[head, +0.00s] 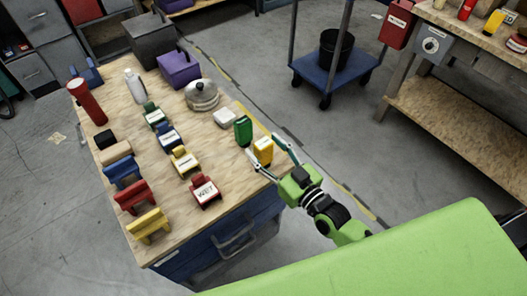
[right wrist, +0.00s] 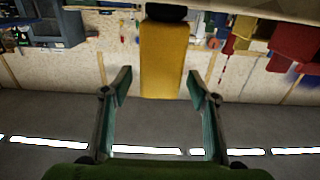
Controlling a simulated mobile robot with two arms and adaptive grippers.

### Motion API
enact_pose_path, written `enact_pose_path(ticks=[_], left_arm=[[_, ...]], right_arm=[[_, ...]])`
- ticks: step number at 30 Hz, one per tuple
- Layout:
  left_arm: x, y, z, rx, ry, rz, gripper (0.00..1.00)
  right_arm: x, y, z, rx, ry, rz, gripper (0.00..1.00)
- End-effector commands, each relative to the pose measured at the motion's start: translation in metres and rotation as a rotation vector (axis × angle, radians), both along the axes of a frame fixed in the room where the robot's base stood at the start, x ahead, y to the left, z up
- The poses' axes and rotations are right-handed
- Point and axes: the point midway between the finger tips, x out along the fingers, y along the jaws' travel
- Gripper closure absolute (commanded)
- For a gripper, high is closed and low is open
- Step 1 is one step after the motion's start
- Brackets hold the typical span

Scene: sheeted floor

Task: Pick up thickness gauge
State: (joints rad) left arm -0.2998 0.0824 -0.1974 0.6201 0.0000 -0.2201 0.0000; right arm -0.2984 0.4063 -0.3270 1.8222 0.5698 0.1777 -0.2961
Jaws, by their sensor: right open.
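A yellow block-shaped device (head: 263,151) with a dark top stands upright at the right edge of the wooden tabletop; it may be the thickness gauge, but no label can be read. In the right wrist view the yellow device (right wrist: 161,62) fills the middle. A similar green device (head: 243,131) stands just behind it to the left. My right gripper (head: 265,147) is open, with one finger on each side of the yellow device. In the right wrist view gaps show between the fingertips (right wrist: 160,80) and the device. My left gripper is out of view.
The wooden table (head: 215,124) holds several coloured labelled holders, a red cylinder (head: 87,101), a white bottle (head: 134,86), a lidded metal pot (head: 202,95) and a purple box (head: 179,69). A blue cart (head: 333,72) stands behind. Open floor lies right of the table.

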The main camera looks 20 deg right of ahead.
Motion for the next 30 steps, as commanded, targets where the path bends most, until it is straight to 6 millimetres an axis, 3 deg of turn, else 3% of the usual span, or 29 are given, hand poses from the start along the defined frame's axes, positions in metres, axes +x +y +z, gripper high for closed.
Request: enact_pose_path(ticks=[3,11,16,30], left_arm=[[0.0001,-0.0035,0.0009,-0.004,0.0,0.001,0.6],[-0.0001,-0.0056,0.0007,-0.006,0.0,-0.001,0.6],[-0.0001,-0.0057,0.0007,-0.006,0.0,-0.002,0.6],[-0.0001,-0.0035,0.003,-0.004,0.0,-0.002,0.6]], right_arm=[[0.0094,0.0038,0.0004,0.002,0.0,0.0,0.46],[0.0106,0.0043,-0.0005,0.002,0.002,0.0,0.46],[0.0105,0.0041,-0.0004,0.001,0.001,0.0,0.9],[0.0108,0.0042,0.0091,0.003,-0.002,0.0,0.91]])
